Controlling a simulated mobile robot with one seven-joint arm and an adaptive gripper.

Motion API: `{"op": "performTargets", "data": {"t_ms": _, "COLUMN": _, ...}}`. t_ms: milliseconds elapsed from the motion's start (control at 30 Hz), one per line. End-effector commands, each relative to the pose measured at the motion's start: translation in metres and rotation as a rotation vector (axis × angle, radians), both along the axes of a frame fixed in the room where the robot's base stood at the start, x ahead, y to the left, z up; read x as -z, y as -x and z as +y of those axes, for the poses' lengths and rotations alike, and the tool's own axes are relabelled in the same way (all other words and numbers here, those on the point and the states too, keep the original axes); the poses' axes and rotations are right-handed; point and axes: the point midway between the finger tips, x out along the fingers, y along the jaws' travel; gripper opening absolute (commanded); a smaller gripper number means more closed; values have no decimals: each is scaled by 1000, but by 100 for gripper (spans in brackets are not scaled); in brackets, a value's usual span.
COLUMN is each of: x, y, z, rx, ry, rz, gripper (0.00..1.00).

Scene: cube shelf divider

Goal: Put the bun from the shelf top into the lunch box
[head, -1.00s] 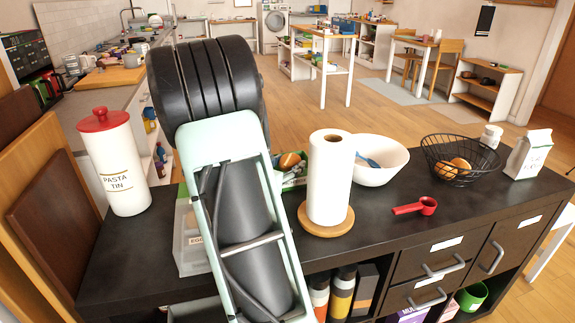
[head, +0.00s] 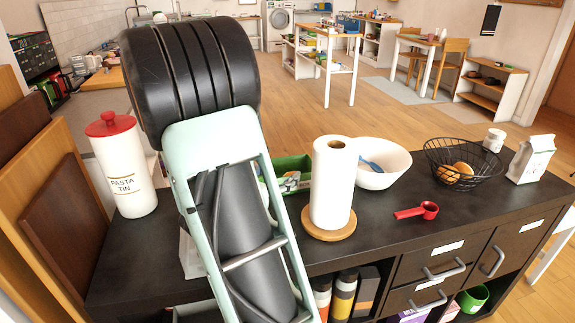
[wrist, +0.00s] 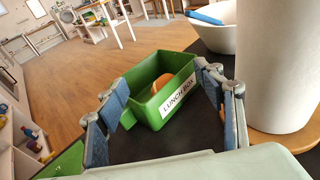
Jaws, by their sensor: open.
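The lunch box (wrist: 177,95) is a green open-topped box with a white "LUNCH BOX" label, on the dark shelf top in the wrist view. An orange-brown piece, which looks like the bun (wrist: 161,83), lies inside it, partly hidden by the near wall. My gripper (wrist: 162,80) is open, its blue-padded fingers apart on either side of the box in the picture, holding nothing. In the head view the lunch box (head: 292,164) is partly hidden behind my arm, and the bun cannot be made out there.
A paper towel roll (head: 331,185) and a white bowl (head: 386,173) stand right of the box. A black wire basket (head: 487,170) holds brown round items. A red scoop (head: 417,211) lies in front. A pasta tin (head: 124,170) stands left.

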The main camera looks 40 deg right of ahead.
Motion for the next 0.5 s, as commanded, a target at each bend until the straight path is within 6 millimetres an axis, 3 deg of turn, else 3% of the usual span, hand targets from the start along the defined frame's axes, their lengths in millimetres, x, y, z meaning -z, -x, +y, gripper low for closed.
{"op": "performTargets", "data": {"t_ms": 200, "x": -7, "y": 9, "z": 32, "rx": -2, "ry": -1, "rz": 1, "gripper": 62}}
{"op": "performTargets", "data": {"t_ms": 500, "x": -8, "y": 13, "z": 39, "rx": 1, "ry": 0, "rz": 1, "gripper": 62}}
